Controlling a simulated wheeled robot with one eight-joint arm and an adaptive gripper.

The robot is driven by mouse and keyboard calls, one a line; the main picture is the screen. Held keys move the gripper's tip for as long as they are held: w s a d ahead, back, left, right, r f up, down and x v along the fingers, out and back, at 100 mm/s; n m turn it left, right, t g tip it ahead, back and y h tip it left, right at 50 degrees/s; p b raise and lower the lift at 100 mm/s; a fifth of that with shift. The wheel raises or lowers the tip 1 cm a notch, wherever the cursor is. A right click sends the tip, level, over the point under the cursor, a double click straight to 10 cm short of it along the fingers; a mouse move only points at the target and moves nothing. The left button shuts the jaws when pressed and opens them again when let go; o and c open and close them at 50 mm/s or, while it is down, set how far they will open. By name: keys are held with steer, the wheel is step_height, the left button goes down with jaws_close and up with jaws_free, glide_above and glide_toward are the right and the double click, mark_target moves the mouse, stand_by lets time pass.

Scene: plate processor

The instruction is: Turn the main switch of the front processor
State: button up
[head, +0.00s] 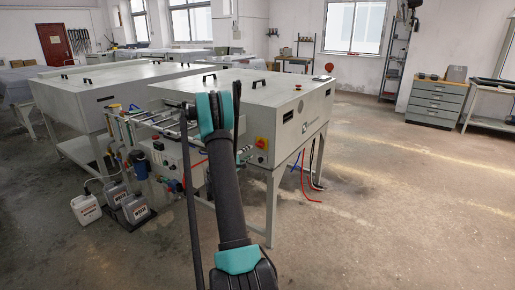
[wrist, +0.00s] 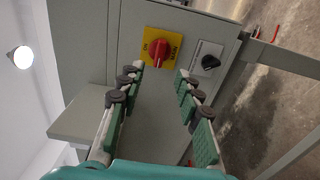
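The front processor (head: 272,100) is a large grey cabinet on legs. Its main switch (wrist: 161,52) is a red rotary knob on a yellow plate, on a grey panel in the wrist view. In the head view the main switch (head: 261,143) is small, just right of my arm. My gripper (wrist: 161,71) is open and empty in the wrist view. Its two fingers point at the panel, with the red knob beyond the gap between the tips. Contact with the knob is not visible. In the head view my arm hides the gripper.
A black rotary switch (wrist: 209,62) on a pale plate sits right of the main switch. Pipes and hoses (head: 140,125) run along the processor's left side, with canisters (head: 86,209) on the floor. The floor on the right is clear.

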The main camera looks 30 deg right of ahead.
mark_target(260, 145)
steer(key=x, duration=0.9)
jaws_close()
